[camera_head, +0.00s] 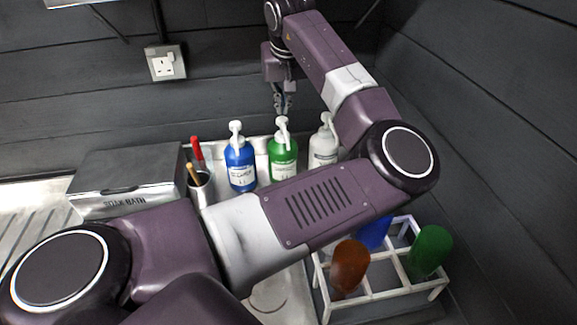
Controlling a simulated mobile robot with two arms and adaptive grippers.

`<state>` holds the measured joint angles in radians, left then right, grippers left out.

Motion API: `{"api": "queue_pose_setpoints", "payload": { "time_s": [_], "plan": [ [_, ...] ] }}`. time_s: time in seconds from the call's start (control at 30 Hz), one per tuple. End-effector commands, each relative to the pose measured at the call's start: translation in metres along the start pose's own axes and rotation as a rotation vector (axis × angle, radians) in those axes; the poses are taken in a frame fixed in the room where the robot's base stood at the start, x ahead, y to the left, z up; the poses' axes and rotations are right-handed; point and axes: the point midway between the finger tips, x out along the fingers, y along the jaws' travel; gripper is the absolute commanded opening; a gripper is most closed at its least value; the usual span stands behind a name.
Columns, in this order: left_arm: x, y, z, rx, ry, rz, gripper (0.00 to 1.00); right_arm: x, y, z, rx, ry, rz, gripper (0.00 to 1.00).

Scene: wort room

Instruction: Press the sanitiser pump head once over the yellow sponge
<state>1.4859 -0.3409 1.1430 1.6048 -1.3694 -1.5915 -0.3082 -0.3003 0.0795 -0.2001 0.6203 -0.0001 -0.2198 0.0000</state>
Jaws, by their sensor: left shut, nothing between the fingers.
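Three pump bottles stand in a row at the back: a blue bottle (240,166), a green bottle (283,158) and a white bottle (323,150), each with a white pump head. Their labels are too small to read, so I cannot tell which holds sanitiser. My left gripper (283,108) is shut and empty, pointing down just above the green bottle's pump head (282,123). I cannot tell whether it touches. No yellow sponge shows; my left arm hides much of the area in front of the bottles. My right gripper is not in view.
A grey box marked SOAK BATH (125,180) stands at the left. A metal cup (201,190) with brushes or tools stands beside the blue bottle. A white rack (392,292) with brown, blue and green bottles is at the lower right. Dark walls close in behind and right.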

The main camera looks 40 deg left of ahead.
Motion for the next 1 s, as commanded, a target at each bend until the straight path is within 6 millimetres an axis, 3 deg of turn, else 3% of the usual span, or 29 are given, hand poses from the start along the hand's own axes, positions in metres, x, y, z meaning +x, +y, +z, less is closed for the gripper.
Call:
{"api": "queue_pose_setpoints", "payload": {
  "time_s": [1.0],
  "plan": [
    [0.035,0.0,0.016,0.0,-0.005,-0.001,0.0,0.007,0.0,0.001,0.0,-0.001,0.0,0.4]
  ]
}}
